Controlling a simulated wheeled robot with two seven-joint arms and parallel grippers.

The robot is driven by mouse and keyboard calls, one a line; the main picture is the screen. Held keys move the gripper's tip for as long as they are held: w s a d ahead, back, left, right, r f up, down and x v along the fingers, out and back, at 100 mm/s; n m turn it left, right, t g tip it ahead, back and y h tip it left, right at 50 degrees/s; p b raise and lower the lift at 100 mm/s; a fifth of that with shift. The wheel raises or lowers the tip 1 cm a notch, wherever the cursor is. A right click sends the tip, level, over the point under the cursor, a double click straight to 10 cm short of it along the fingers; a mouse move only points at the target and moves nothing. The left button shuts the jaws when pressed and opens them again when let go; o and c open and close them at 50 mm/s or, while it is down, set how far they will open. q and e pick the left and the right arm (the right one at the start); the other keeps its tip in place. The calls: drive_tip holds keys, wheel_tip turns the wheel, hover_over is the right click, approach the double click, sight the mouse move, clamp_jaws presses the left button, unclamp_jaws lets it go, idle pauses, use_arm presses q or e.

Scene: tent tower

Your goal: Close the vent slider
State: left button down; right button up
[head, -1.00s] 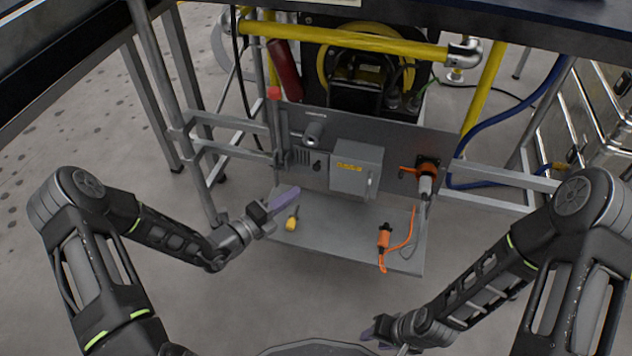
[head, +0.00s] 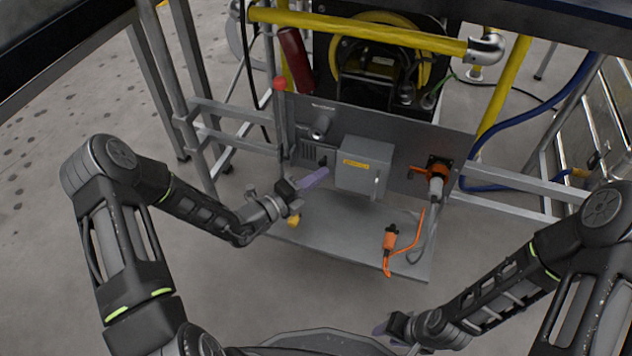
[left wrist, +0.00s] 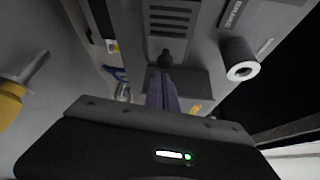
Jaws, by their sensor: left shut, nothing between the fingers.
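The vent (head: 309,152) is a slotted plate on the upright grey panel, with a small black slider knob (head: 322,160) at its lower right. In the left wrist view the vent slots (left wrist: 170,20) are at top centre, with the black knob (left wrist: 165,57) below them. My left gripper (head: 323,173) is shut and empty. Its purple fingers point at the panel, just below the knob in the head view. In the left wrist view its fingers (left wrist: 163,84) line up with the knob; I cannot tell whether they touch. My right gripper (head: 380,328) is low at the bottom, away from the panel.
A grey box (head: 364,165) with a yellow label stands right of the knob. A round stub (head: 321,127) juts out above the vent; a red-topped lever (head: 281,110) stands left. The shelf (head: 330,240) holds an orange corded item (head: 390,240) and a yellow item (head: 294,221).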

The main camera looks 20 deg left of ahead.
use_arm(q)
drive_tip(key=shift+x, duration=1)
use_arm(e)
drive_tip(key=shift+w+d+f, duration=0.3)
drive_tip(key=shift+w+f, duration=0.05)
drive_tip(key=shift+w, duration=0.15)
use_arm(q)
drive_tip(key=shift+a, duration=0.15)
use_arm(e)
drive_tip(key=shift+r, duration=0.1)
